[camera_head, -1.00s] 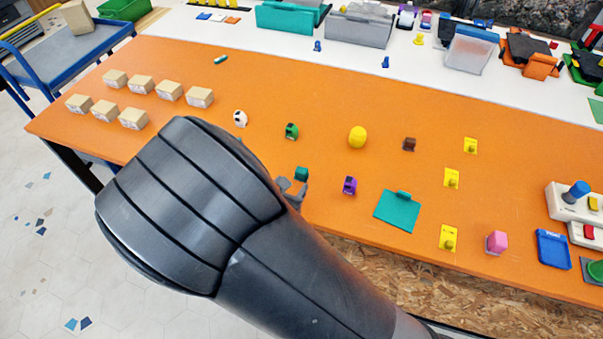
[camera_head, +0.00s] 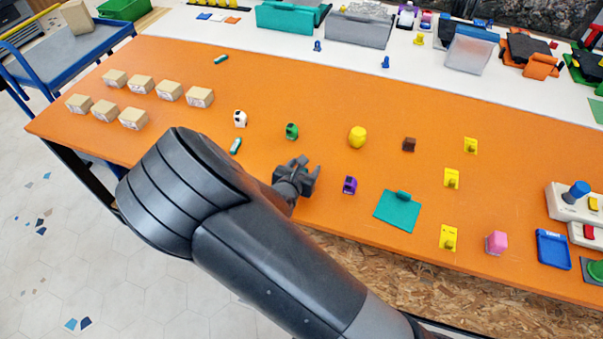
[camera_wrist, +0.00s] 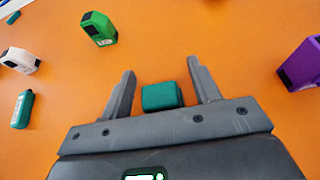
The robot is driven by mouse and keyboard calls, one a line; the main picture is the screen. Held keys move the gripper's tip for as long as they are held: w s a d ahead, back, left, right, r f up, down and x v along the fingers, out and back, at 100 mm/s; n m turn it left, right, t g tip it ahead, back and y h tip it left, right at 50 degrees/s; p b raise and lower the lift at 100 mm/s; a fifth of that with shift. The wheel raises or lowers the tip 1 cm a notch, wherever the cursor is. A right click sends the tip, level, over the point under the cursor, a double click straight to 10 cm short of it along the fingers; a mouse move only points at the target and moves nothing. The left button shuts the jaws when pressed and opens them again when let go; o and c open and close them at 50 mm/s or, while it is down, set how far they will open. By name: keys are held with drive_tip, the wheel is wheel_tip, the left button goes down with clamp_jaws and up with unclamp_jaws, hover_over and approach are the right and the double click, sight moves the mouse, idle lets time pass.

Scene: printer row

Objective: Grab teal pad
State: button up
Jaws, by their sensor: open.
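A small teal block (camera_wrist: 161,96) shows in the wrist view between my two spread fingers, with orange table visible on both sides of it. Neither finger appears to touch it, and I cannot tell the height gap. My gripper (camera_wrist: 161,76) is open. In the head view my gripper (camera_head: 306,168) is low over the orange table and hides the block. A flat teal square (camera_head: 396,212) with a raised teal piece at its back edge lies to the right, apart from my gripper.
A purple item (camera_head: 349,185) stands close right of my gripper. A green item (camera_head: 291,131), a white item (camera_head: 240,118) and a teal-and-white bottle-shaped item (camera_head: 236,146) lie behind and left. Several cardboard boxes (camera_head: 199,97) stand at far left. Bare orange table lies between.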

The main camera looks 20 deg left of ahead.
drive_tip(key=c, duration=1)
drive_tip(key=shift+c, duration=0.2)
drive_tip(key=shift+r, duration=0.15)
